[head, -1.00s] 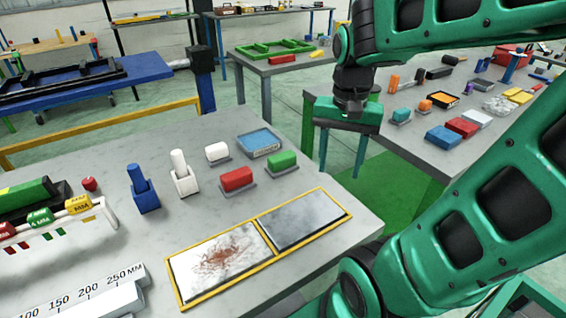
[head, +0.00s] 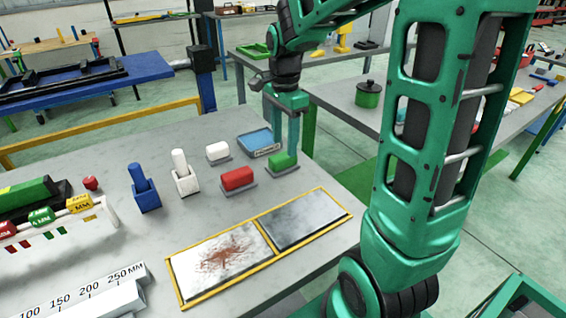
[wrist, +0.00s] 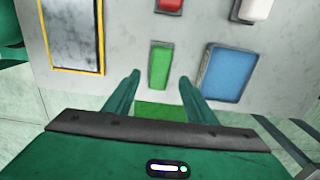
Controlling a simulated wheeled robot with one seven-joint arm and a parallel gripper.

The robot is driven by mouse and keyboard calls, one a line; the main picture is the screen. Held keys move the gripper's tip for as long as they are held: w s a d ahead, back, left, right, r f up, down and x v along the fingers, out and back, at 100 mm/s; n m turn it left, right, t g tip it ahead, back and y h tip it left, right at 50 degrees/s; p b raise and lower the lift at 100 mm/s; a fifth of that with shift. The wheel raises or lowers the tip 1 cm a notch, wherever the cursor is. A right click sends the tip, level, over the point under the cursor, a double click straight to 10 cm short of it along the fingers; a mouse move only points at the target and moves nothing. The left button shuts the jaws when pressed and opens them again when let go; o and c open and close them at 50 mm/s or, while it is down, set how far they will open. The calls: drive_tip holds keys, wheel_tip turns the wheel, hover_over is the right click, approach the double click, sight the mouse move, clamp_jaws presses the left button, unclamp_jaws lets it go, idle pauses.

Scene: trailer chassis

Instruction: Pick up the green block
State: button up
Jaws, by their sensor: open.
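The green block (head: 283,161) sits on a small grey base near the right edge of the grey table, beside the red block and the blue tray. In the wrist view the green block (wrist: 159,66) lies ahead of my gripper, between the lines of its two fingers. My gripper (head: 283,135) is above the block in the head view, fingers pointing down. In the wrist view my gripper (wrist: 160,82) is open and empty, with the fingers spread wider than the block. I cannot tell the exact height gap.
The red block (head: 237,178) stands left of the green block and the blue tray (head: 259,143) behind it. A white block (head: 217,151) is farther left. A yellow-framed panel (head: 262,246) lies in front. The white holder (head: 185,176) and blue holder (head: 145,193) stand left.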

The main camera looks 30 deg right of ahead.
sight(283, 155)
drive_tip(key=shift+a+f, duration=0.15)
drive_tip(key=shift+f, duration=1.3)
drive_tip(key=shift+a+f, duration=0.1)
drive_tip(key=shift+f, duration=1.35)
drive_tip(key=shift+c, duration=0.3)
drive_tip(key=c, duration=1.2)
